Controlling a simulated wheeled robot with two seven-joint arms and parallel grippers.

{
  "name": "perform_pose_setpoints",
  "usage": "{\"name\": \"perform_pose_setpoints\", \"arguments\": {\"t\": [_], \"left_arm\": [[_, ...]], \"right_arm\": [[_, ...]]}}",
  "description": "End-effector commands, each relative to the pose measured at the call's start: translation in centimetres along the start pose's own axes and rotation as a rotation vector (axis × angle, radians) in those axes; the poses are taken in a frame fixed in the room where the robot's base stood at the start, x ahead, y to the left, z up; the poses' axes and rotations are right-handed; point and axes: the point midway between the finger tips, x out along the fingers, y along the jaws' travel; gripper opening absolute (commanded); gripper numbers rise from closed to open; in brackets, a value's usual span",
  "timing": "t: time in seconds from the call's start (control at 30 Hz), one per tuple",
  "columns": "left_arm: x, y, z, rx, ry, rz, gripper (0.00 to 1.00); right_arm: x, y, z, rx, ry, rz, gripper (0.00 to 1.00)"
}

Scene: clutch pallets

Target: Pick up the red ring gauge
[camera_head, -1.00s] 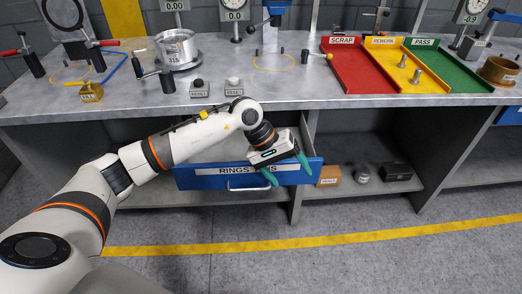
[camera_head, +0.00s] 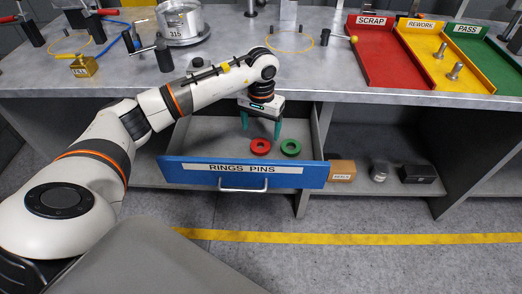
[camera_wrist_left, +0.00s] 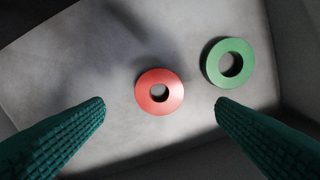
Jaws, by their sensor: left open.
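The red ring gauge (camera_head: 260,146) lies flat in the open blue-fronted drawer (camera_head: 176,172), left of a green ring (camera_head: 290,148). My left gripper (camera_head: 262,138) points down over the drawer, open and empty, just behind the red ring. In the left wrist view the red ring (camera_wrist_left: 159,92) lies ahead of and between the two teal fingertips (camera_wrist_left: 160,104), below them on the drawer floor. The green ring (camera_wrist_left: 230,63) is up and right of it there, near the right finger's line. My right gripper is not in view.
The workbench top (camera_head: 225,55) overhangs the drawer's back, close to my left arm. Red, yellow and green sorting trays (camera_head: 370,75) stand on the bench at right. A shelf right of the drawer holds a cardboard box (camera_head: 341,170) and small items. The drawer's left part is clear.

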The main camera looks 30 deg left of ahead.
Motion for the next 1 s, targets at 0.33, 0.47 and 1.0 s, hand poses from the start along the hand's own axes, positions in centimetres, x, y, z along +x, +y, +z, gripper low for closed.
{"name": "perform_pose_setpoints", "arguments": {"t": [0.33, 0.47, 1.0], "left_arm": [[3.8, 0.0, -0.2, -0.001, 0.003, -0.002, 0.79], [5.8, 0.1, -0.2, -0.001, 0.001, -0.002, 0.79], [6.1, 0.1, -0.2, -0.001, -0.001, -0.002, 0.37]], "right_arm": [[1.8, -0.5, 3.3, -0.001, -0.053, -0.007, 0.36], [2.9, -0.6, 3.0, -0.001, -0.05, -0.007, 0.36], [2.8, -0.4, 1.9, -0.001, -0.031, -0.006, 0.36]]}}
